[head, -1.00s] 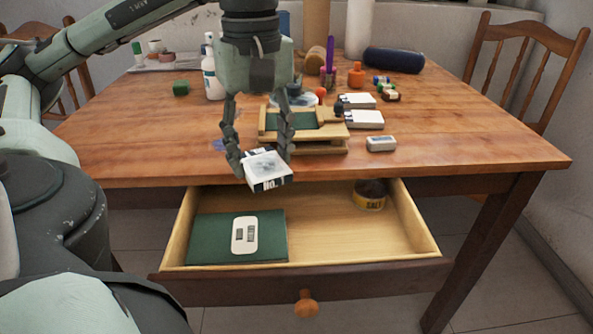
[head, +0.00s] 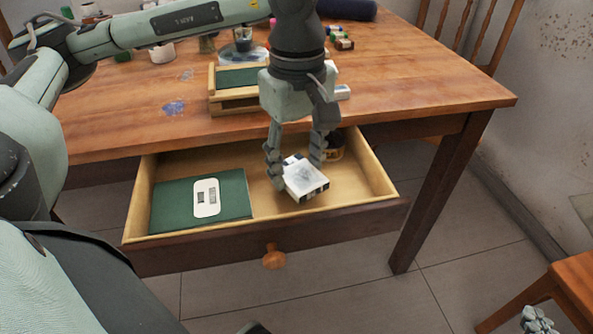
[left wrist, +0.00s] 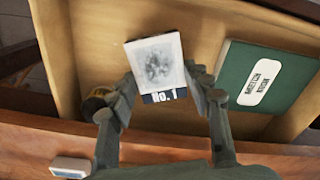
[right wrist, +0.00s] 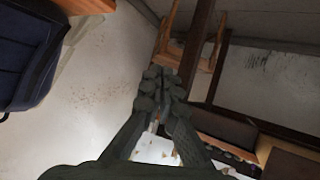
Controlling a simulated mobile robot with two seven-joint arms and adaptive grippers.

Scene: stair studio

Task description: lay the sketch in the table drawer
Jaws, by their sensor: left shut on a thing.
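The sketch (head: 306,177) is a small white block with a grey smudged picture; its dark edge reads "No. 1" in the left wrist view (left wrist: 157,62). My left gripper (head: 296,158) is shut on it by two opposite sides, its fingers pointing down. It holds the sketch over the right half of the open table drawer (head: 265,160). I cannot tell how far the sketch is above the drawer floor. My right gripper (head: 537,320) is at the bottom right corner, far from the drawer; in the right wrist view (right wrist: 162,85) its fingertips are together and empty.
A green book (head: 225,186) with a white label lies in the drawer's left half. A dark jar (head: 334,148) stands at the drawer's back right. A wooden tray frame (head: 228,100) sits on the table (head: 410,80) above. A wooden stool (head: 575,275) is at the right.

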